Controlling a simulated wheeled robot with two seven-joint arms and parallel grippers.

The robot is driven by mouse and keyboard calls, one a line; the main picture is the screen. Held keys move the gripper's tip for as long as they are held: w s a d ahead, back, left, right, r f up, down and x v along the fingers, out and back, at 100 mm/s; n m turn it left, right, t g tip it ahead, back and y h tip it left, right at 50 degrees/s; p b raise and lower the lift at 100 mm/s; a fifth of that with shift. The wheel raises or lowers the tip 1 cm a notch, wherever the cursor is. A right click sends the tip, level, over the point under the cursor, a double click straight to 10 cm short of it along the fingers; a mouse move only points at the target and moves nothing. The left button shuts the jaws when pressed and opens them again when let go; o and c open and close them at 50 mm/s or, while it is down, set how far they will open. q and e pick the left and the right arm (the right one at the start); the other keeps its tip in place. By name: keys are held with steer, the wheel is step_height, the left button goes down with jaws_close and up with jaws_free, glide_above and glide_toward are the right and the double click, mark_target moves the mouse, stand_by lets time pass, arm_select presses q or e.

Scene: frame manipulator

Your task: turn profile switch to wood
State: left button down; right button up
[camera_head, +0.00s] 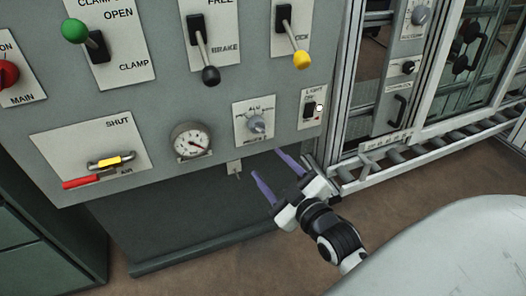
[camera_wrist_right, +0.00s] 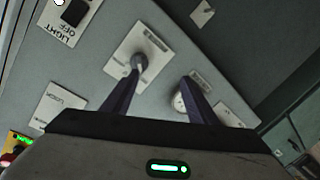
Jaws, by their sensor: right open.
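The profile switch is a grey rotary knob (camera_head: 257,124) on a white labelled plate (camera_head: 243,135), low on the grey control panel. Its lettering is too small to read surely. My right gripper (camera_head: 272,164) is open and empty, with purple fingers apart, below and in front of the knob in the head view. In the right wrist view the knob (camera_wrist_right: 139,61) is beyond the tip of the left finger; whether they touch I cannot tell. My left gripper is not in view.
A round gauge (camera_head: 191,141) is left of the knob and a light switch (camera_head: 311,107) is right of it. Levers with green (camera_head: 75,30), black (camera_head: 211,75) and yellow (camera_head: 301,60) knobs are above. A roller conveyor (camera_head: 420,150) is at right.

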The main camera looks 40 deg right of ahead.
mark_target(260, 130)
steer(key=shift+t+h, duration=0.6)
steer(key=shift+h, duration=0.1)
steer(key=w+d+b, duration=0.1)
steer(key=w, duration=0.2)
steer(key=w+d+r+b, duration=0.1)
steer(key=w+d, duration=0.1)
steer(key=w, duration=0.1)
steer(key=w+d+b, duration=0.1)
steer(key=w, duration=0.3)
steer(key=shift+d+r, duration=0.3)
steer(key=shift+r, duration=0.1)
steer(key=shift+w+d, duration=0.1)
steer(key=shift+w, duration=0.35)
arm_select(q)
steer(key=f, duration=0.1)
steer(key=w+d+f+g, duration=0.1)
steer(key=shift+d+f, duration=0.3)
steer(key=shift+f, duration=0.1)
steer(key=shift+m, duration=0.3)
arm_select(e)
steer(key=c, duration=1.1)
